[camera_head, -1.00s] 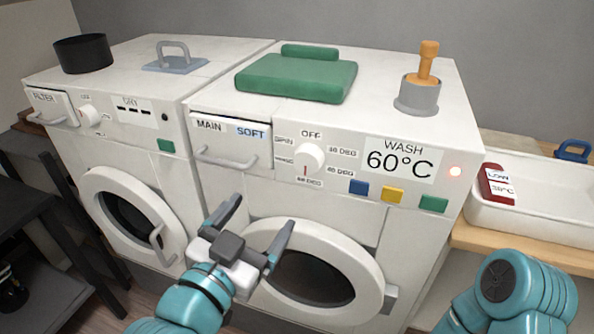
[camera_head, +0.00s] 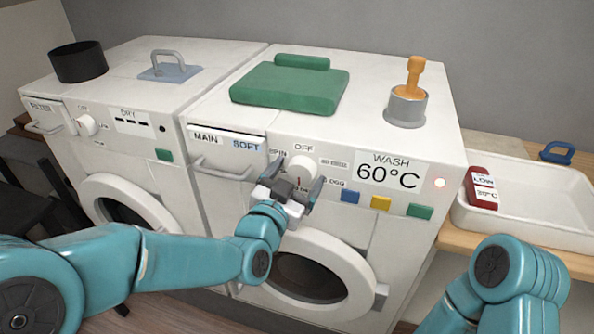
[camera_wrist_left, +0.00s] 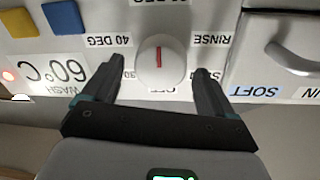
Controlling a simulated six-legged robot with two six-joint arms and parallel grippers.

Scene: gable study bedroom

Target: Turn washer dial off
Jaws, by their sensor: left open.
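The washer dial (camera_head: 302,166) is a round white knob on the right-hand machine's panel. Its red mark points down in the head view, away from the OFF label (camera_head: 303,148) above it. My left gripper (camera_head: 297,178) is open in front of the dial. In the left wrist view, which is upside down, the dial (camera_wrist_left: 160,62) sits between the two dark fingers (camera_wrist_left: 161,68), with a gap at each side. The WASH panel (camera_head: 388,172) reads 60°C and a red light (camera_head: 439,183) glows beside it. My right gripper is out of view.
The detergent drawer (camera_head: 225,155) with its handle is just left of the dial. Blue, yellow and green buttons (camera_head: 381,203) are to its right. The round washer door (camera_head: 355,285) is below. A dryer (camera_head: 110,150) stands at left, a white tray (camera_head: 530,205) at right.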

